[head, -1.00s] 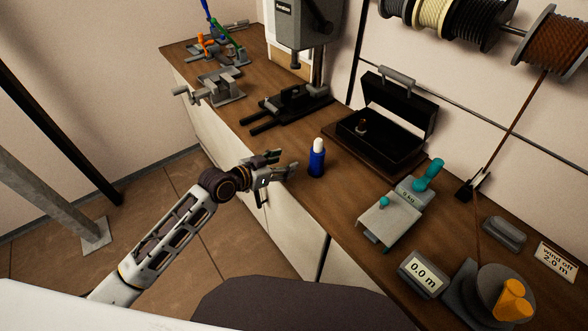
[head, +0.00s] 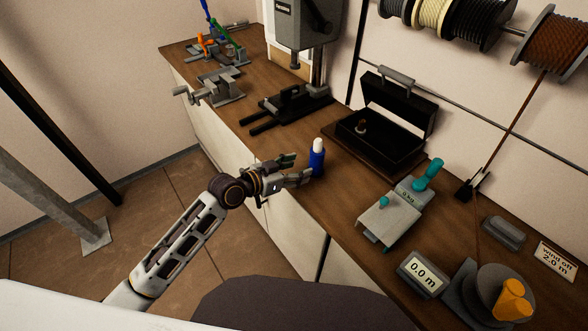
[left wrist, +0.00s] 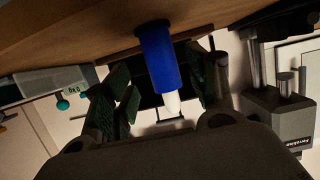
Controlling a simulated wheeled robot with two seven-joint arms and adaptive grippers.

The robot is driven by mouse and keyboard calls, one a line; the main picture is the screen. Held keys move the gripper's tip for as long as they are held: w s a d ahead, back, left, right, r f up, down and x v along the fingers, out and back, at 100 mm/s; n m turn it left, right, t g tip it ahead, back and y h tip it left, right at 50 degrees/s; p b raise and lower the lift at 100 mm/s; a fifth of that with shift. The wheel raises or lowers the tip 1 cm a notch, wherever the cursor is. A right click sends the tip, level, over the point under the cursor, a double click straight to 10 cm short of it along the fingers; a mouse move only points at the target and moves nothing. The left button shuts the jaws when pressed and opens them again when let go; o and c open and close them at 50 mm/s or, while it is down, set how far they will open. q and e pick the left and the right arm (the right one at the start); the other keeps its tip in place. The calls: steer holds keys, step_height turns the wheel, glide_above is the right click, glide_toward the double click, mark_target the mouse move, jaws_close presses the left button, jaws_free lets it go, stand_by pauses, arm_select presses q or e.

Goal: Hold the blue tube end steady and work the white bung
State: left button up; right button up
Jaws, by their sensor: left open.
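The blue tube end (head: 317,162) stands upright on the wooden bench, with the white bung (head: 318,145) in its top. In the left wrist view the blue tube (left wrist: 160,62) shows upside down, with the white bung (left wrist: 173,102) pointing down in the picture. My left gripper (head: 303,168) is open at the bench's front edge, its fingertips close to the tube. In the wrist view its green-padded fingers stand apart to either side of the tube. I cannot tell whether a finger touches it. My right gripper is in neither view.
An open black case (head: 375,140) stands behind the tube on the bench (head: 345,200). A grey device with teal handles (head: 393,220) is to the right. A dark clamp (head: 290,103) and a drill press (head: 300,25) stand further left. The bench just around the tube is clear.

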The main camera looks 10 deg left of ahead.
mark_target(311, 164)
arm_select(q)
steer(key=shift+x, duration=3.5)
steer(key=c, duration=1.2)
steer(key=shift+s+f, duration=0.1)
steer(key=shift+f, duration=0.1)
steer(key=o, duration=1.2)
steer(key=shift+o, duration=0.8)
steer(key=shift+r, duration=0.1)
steer(key=c, duration=1.4)
steer(key=shift+o, duration=0.2)
